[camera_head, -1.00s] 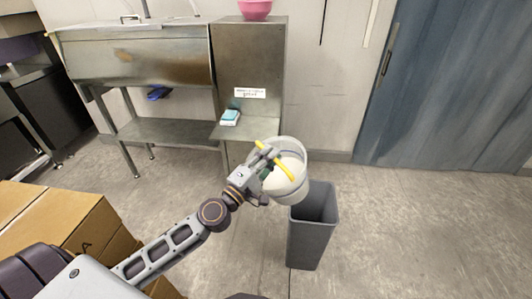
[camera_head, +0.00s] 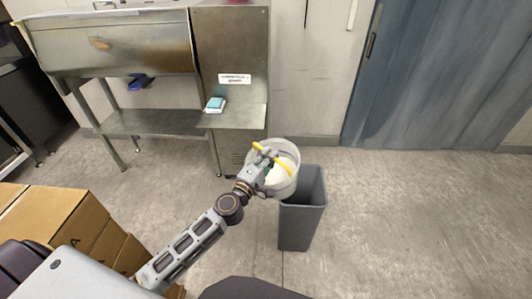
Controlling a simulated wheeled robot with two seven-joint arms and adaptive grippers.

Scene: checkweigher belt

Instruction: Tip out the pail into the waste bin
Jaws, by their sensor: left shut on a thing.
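A pale pail (camera_head: 284,181) with a yellow handle grip (camera_head: 272,157) hangs at the end of my left arm. My left gripper (camera_head: 265,163) is shut on the pail at its handle side. The pail looks tilted, its open mouth partly toward the camera, and its inside looks whitish; I cannot tell how full it is. The grey waste bin (camera_head: 300,223) stands on the floor just right of and below the pail. The pail overlaps the bin's upper left rim in the picture. My right gripper is not in view.
A steel sink unit (camera_head: 110,45) with a lower shelf (camera_head: 150,122) stands at the back left. A blue-and-white item (camera_head: 215,104) sits on its side ledge. Cardboard boxes (camera_head: 60,220) stand at the lower left. The floor right of the bin is clear up to the blue door (camera_head: 430,80).

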